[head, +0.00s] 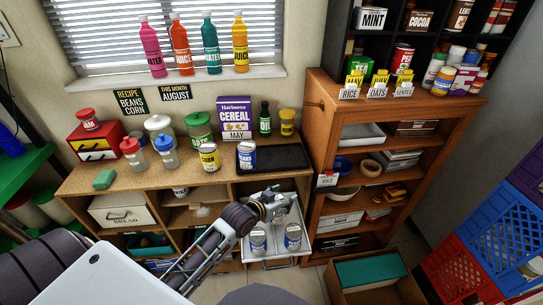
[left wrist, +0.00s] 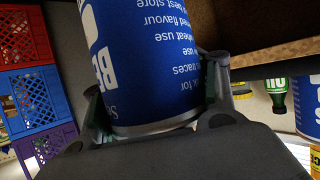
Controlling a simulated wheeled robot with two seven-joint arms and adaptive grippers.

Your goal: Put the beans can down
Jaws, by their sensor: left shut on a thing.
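My left gripper (head: 274,203) is above an open white drawer, in front of the counter, in the head view. In the left wrist view the left gripper (left wrist: 155,100) is shut around a blue beans can (left wrist: 145,60), whose label reads upside down there. The gripper largely hides this can in the head view. Two more cans, left (head: 258,241) and right (head: 293,237), stand in the drawer (head: 275,262). My right gripper is not in view.
The black tray (head: 285,157) on the counter has bare room. A yellow can (head: 209,156), cereal box (head: 234,118) and green bottle (head: 265,118) stand nearby. A wooden shelf unit (head: 318,140) rises at right, with a wooden crate (head: 340,285) on the floor.

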